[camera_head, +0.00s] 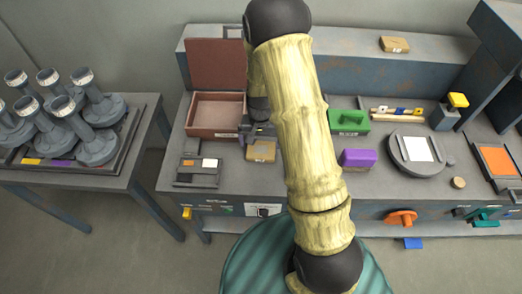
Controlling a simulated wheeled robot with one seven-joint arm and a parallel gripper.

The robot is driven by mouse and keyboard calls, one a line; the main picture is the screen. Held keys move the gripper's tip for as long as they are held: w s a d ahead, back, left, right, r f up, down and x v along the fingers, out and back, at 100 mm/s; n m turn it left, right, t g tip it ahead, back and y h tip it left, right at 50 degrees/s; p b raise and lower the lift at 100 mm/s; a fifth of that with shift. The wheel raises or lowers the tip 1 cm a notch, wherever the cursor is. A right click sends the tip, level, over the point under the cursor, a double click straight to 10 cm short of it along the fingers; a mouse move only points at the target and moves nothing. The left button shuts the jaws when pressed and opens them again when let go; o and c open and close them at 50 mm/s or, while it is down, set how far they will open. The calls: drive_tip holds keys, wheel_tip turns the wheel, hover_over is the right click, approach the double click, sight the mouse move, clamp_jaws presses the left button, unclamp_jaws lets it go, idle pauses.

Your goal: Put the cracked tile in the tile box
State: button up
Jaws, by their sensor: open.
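No crack can be made out on any tile at this size. A white square tile (417,149) lies on a round grey plate at the right of the bench. A smaller white piece (210,163) sits in a dark tray at the left. A brown box (214,133) with its lid raised stands at the back left, with a small unreadable label; it may be the tile box, and its visible inside looks empty. My gripper (260,131) points down just right of this box, behind a tan labelled block; it is open, its fingers partly hidden by my arm.
The tan block (261,151) lies close to my gripper. A green holder (349,122) and a purple block (358,159) stand right of my arm. An orange panel (497,160) is at the far right. A side table (135,165) at left carries several grey cylinders.

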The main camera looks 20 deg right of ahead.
sight(261, 150)
drive_tip(key=shift+s+d+f+p, duration=0.15)
drive_tip(key=shift+f+p, duration=0.25)
drive_tip(key=shift+f, duration=1.8)
drive_tip(key=c, duration=1)
wheel_tip(261, 150, up, 10)
drive_tip(key=b, duration=0.1)
